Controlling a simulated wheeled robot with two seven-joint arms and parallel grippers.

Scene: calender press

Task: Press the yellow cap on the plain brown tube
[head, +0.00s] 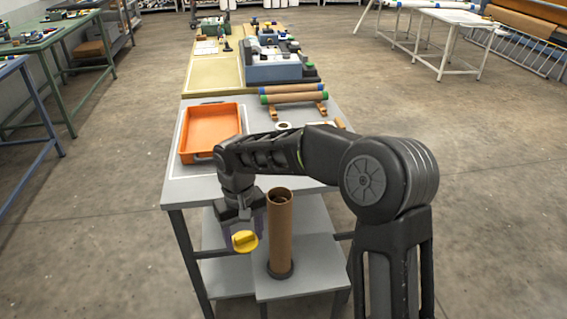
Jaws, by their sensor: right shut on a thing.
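The plain brown tube (281,230) stands upright in a dark round base (280,272) on a low grey stand in front of the table. Its top end is open and uncapped. My right gripper (244,226) hangs just left of the tube, below the height of its rim. It is shut on the yellow cap (244,241), which is apart from the tube in the picture. My left gripper is not in view.
An orange tray (211,131) sits on the grey table (176,191). Two brown tubes with green and blue ends (293,93) lie on a wooden rack behind. A grey-blue machine (275,70) stands farther back. Open floor lies on both sides.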

